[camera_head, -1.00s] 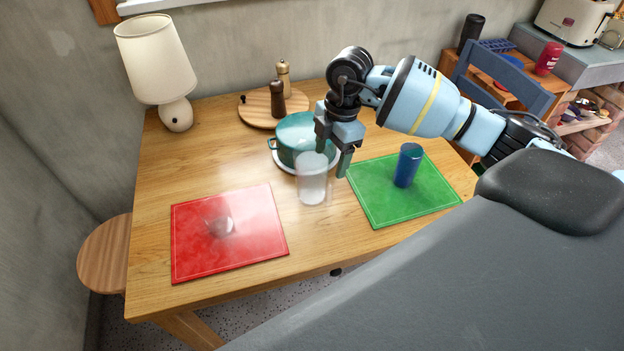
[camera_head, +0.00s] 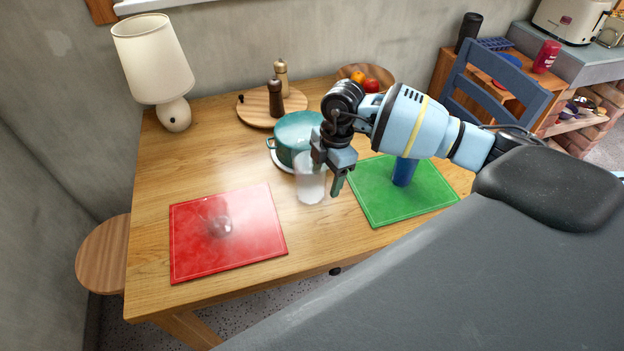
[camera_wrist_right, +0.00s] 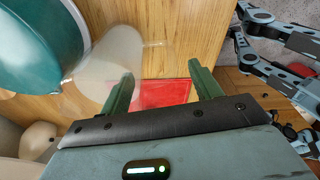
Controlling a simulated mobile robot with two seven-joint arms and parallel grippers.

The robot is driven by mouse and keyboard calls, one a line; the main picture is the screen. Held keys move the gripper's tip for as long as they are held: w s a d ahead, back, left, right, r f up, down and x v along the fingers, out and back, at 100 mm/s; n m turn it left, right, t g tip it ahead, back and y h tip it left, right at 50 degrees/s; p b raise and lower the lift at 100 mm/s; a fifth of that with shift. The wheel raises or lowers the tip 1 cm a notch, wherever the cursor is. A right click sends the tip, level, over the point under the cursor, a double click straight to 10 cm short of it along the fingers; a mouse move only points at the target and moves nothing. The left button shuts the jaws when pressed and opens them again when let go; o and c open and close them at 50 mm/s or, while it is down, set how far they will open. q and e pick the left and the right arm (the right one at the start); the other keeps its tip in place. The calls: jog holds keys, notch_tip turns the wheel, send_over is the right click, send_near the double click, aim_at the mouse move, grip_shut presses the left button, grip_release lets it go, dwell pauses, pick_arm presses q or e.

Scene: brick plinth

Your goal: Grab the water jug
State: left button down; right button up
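The water jug (camera_head: 311,184) is a pale, translucent vessel standing on the wooden table between the red and green mats. It also shows in the right wrist view (camera_wrist_right: 103,62), left of centre and partly behind the left-hand finger. My right gripper (camera_head: 327,178) is beside and above the jug in the head view, overlapping its upper right part. Its two green fingers (camera_wrist_right: 160,86) are spread apart with nothing held between them. I cannot tell whether a finger touches the jug. My left gripper is not in view.
A teal pot (camera_head: 293,137) stands close behind the jug. A blue cup (camera_head: 403,173) is on the green mat (camera_head: 380,206), and a small clear glass object (camera_head: 219,226) is on the red mat (camera_head: 250,250). A round board (camera_head: 255,110) holds two mills. The table front is clear.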

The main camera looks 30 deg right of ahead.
grip_shut()
jog(key=shift+w+r, duration=0.1)
dwell(0.3)
jog(key=shift+r, duration=0.2)
jog(key=shift+r, duration=1.65)
jog(key=s+a, duration=0.2)
jog(key=s, duration=0.5)
jog(key=s+a+r, duration=0.1)
jog(key=s+a, duration=0.2)
jog(key=s, duration=0.5)
jog(key=shift+r+p, duration=0.15)
jog(key=shift+p, duration=0.3)
jog(key=shift+a, duration=0.15)
